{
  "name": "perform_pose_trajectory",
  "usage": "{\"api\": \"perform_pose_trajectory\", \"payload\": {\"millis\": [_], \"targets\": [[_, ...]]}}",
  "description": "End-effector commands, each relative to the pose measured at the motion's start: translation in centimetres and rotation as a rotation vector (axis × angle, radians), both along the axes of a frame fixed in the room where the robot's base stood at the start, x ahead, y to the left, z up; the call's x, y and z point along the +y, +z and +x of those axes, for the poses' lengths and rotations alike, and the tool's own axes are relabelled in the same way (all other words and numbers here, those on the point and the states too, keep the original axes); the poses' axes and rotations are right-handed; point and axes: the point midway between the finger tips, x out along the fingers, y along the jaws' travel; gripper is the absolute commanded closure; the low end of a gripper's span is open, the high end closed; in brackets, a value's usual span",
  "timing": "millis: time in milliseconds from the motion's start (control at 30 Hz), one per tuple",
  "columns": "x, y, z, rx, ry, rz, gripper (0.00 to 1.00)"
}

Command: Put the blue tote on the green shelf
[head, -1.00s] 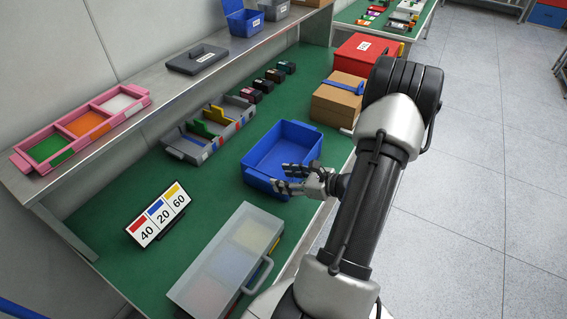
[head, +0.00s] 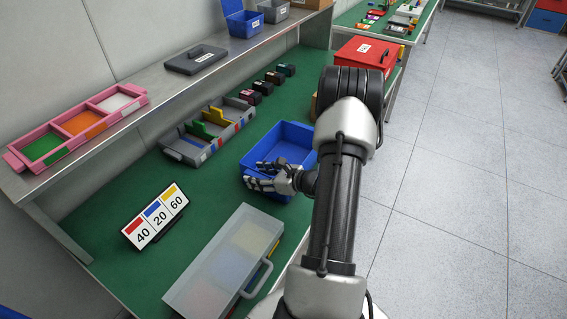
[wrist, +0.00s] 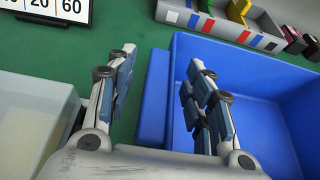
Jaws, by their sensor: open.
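The blue tote (head: 293,150) is an open, empty-looking box standing upright on the green surface (head: 105,205) of the long bench. My gripper (head: 268,180) is open at the tote's near left edge in the head view. In the wrist view the tote (wrist: 262,85) fills the right side. There my gripper (wrist: 162,92) has one finger outside the tote over the green surface and the other over its inside. The tote's left wall and ledge lie between the fingers. I cannot tell whether the fingers touch it. My arm hides part of the tote's right side.
A translucent case (head: 225,262) stands close in front of the tote. A red box (head: 365,58) stands farther back. A grey upper shelf (head: 140,115) runs along the wall.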

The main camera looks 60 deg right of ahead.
Motion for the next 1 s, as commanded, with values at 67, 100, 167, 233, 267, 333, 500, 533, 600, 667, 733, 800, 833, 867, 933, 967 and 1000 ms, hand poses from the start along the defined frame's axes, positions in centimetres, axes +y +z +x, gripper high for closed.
{"api": "perform_pose_trajectory", "payload": {"millis": [67, 100, 167, 233, 267, 333, 500, 533, 600, 667, 733, 800, 833, 867, 933, 967, 1000], "targets": [[-0.01, 0.02, -0.02, 0.0, 0.0, 0.0, 0.53], [0.0, 0.02, -0.03, 0.0, 0.0, 0.0, 0.55], [0.0, 0.03, -0.04, 0.0, 0.0, 0.0, 0.59], [0.0, 0.03, -0.04, 0.0, 0.0, 0.0, 0.64], [0.0, 0.03, -0.05, 0.0, 0.0, 0.0, 0.66], [0.0, 0.03, -0.05, 0.0, 0.0, 0.0, 0.71], [-0.01, 0.04, -0.06, 0.0, 0.0, 0.0, 0.82], [-0.01, 0.04, -0.06, 0.0, 0.0, 0.0, 0.84], [-0.01, 0.04, -0.06, 0.0, 0.0, 0.0, 0.89], [-0.01, 0.04, -0.06, 0.0, 0.0, 0.0, 0.93], [-0.01, 0.04, -0.06, 0.0, 0.0, 0.0, 0.97], [-0.01, 0.04, -0.06, 0.0, 0.0, 0.0, 1.0], [-0.01, 0.04, -0.06, 0.0, 0.0, 0.0, 1.0], [-0.01, 0.04, -0.06, 0.0, 0.0, 0.0, 1.0], [-0.01, 0.04, -0.06, 0.0, 0.0, 0.001, 1.0], [-0.01, 0.04, -0.06, 0.0, 0.0, 0.001, 1.0], [-0.01, 0.04, -0.06, 0.0, 0.0, 0.001, 1.0]]}}
